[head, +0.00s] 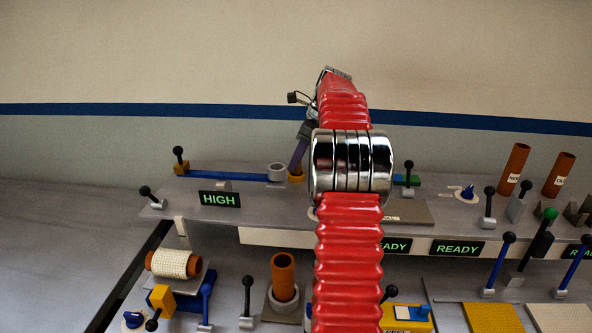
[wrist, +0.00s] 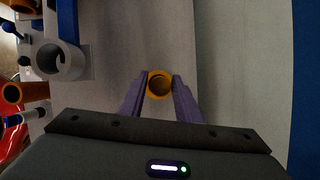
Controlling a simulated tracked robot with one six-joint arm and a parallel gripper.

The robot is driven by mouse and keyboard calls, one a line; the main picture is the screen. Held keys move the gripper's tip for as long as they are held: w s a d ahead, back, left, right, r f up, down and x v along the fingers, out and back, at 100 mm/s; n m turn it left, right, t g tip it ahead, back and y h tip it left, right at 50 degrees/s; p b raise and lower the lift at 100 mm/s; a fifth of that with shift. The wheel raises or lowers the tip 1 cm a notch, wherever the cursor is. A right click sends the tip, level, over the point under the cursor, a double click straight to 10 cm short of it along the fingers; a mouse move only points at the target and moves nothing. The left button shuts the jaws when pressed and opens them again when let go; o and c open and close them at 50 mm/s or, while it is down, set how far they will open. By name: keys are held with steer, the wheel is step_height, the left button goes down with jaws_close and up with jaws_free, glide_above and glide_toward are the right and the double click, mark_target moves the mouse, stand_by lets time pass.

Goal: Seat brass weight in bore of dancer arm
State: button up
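The brass weight (head: 296,177) is a short yellow-orange cylinder with a dark round hollow in its top. In the wrist view the weight (wrist: 151,94) sits between the two purple fingers of my gripper (wrist: 160,78), which meet its sides. In the head view my gripper (head: 300,154) points down at it; whether the weight touches the shelf is unclear. The dancer arm (head: 230,177) is a blue bar ending in a grey ring, just left of the weight. The ring's open bore (wrist: 64,62) looks empty in the wrist view.
A HIGH display (head: 220,199) stands in front of the dancer arm. Black-knobbed levers (head: 180,158) and brown tubes (head: 513,169) line the shelf. The grey surface right of the weight is clear.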

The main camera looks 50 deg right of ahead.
jaws_close()
steer(key=shift+r, duration=0.15)
step_height(320, 180, up, 10)
steer(key=shift+f, duration=0.15)
stand_by(0.6)
stand_by(0.5)
